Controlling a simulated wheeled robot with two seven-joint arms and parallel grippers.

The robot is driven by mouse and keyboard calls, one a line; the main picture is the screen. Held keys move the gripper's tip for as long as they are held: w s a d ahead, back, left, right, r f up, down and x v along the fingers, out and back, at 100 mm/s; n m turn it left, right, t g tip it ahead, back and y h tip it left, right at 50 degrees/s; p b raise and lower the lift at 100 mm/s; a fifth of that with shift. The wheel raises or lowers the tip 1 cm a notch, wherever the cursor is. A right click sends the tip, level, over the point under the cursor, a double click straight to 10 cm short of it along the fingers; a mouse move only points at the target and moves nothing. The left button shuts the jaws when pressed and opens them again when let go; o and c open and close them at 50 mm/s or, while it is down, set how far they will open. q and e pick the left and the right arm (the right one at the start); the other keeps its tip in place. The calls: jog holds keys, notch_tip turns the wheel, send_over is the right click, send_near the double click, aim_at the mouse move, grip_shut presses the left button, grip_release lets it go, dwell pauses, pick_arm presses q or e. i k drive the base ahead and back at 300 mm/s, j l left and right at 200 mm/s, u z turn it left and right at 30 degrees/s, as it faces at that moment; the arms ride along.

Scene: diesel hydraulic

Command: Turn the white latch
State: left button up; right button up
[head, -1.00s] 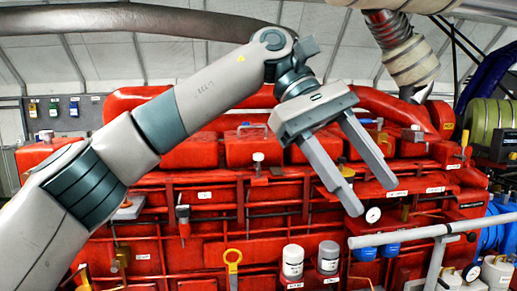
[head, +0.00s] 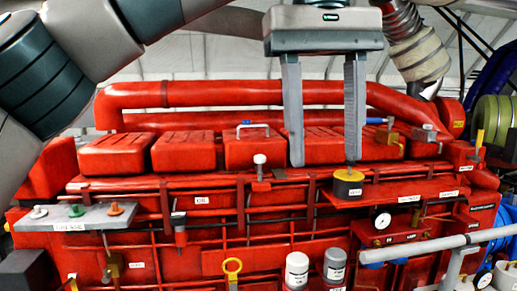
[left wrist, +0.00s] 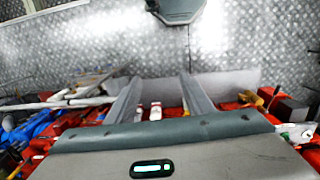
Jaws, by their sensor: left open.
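My left gripper (head: 324,162) is open and empty, fingers hanging down in front of the red engine (head: 120,190). A white knob on a short stem (head: 260,160) stands on a red bracket left of the fingers, apart from them. A white handle with a blue end (head: 252,126) lies on a red cover above it. I cannot tell which is the white latch. The right fingertip overlaps a yellow and black round cap (head: 348,184) in the picture; contact is unclear. In the left wrist view the open fingers (left wrist: 160,100) frame small white and red parts (left wrist: 155,111). My right gripper is not in view.
A grey panel (head: 70,224) with white, green and orange knobs is at the left. A gauge (head: 382,221) and a grey rail (head: 430,245) are at the right.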

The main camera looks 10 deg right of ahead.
aim_at(260, 159)
jog(key=i, duration=1.75)
